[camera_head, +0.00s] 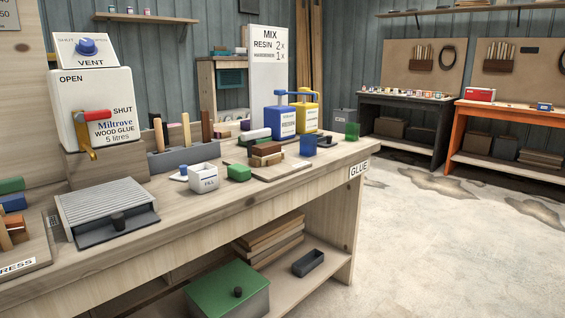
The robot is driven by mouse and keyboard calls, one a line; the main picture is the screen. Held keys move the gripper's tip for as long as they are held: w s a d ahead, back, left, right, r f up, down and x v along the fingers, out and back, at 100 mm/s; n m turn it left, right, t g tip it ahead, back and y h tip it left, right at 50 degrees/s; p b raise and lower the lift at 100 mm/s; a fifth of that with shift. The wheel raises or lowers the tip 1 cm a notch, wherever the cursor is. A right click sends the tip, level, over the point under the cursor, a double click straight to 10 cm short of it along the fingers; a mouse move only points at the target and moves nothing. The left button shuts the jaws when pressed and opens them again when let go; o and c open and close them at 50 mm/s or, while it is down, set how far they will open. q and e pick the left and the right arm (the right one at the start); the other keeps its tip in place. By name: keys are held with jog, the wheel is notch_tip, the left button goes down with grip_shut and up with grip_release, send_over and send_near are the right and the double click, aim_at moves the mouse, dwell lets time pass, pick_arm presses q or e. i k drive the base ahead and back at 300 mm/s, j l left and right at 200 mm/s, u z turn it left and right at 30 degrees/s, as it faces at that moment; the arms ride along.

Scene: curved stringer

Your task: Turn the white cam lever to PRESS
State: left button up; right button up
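I see no white cam lever in this view. A white label ending in "RESS" (17,267) is on the front of a wooden board (38,248) at the lower left, cut off by the picture's left edge. Upright brown wooden pieces (8,236) stand on that board. What lies further left is out of view. Neither of my grippers is in view.
A grey slatted box (108,201) with a dark knob stands right of the board. Behind are a glue container (98,105) with a red lever (92,116) and a "VENT" box (86,50). Bottles and blocks crowd the bench (250,200). Floor (440,240) at right is clear.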

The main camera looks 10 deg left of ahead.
aim_at(252, 135)
jog(key=i+l+u, duration=0.2)
jog(key=i+l, duration=0.15)
jog(key=l, duration=0.3)
jog(key=i+l+u, duration=0.1)
jog(key=l, duration=0.25)
jog(key=i+l+u, duration=0.1)
jog(key=i+l, duration=0.15)
jog(key=l, duration=0.15)
jog(key=i+l+u, duration=0.1)
jog(key=l, duration=0.25)
jog(key=i+l+u, duration=0.1)
jog(key=l, duration=0.3)
jog(key=i+l+u, duration=0.1)
jog(key=l, duration=0.3)
jog(key=i, duration=0.1)
